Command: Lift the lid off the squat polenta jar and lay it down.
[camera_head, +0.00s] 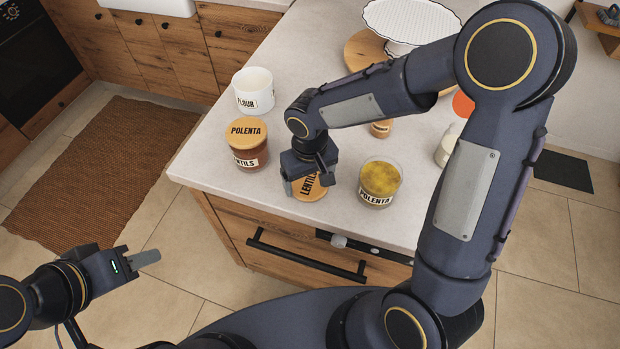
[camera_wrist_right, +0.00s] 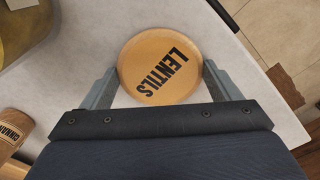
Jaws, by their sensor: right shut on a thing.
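The squat polenta jar (camera_head: 380,184) is glass with yellow contents, stands open on the counter and has no lid on it. A part of it shows at the top left of the right wrist view (camera_wrist_right: 25,28). My right gripper (camera_head: 302,186) is shut on a round wooden lid marked LENTILS (camera_wrist_right: 160,69), left of the polenta jar; a finger is on each side of its rim. The lid is at or close above the counter; I cannot tell which. A wooden lid marked POLENTA (camera_head: 246,131) sits on the reddish lentils jar (camera_head: 248,158). My left gripper (camera_head: 147,257) is empty, off the counter.
A white flour jar (camera_head: 253,92) stands open behind the lentils jar. A small wooden-lidded jar (camera_head: 381,128) and a white jar (camera_head: 447,150) stand behind the polenta jar. A white cake stand (camera_head: 410,22) is at the back. The counter's front edge is close to the held lid.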

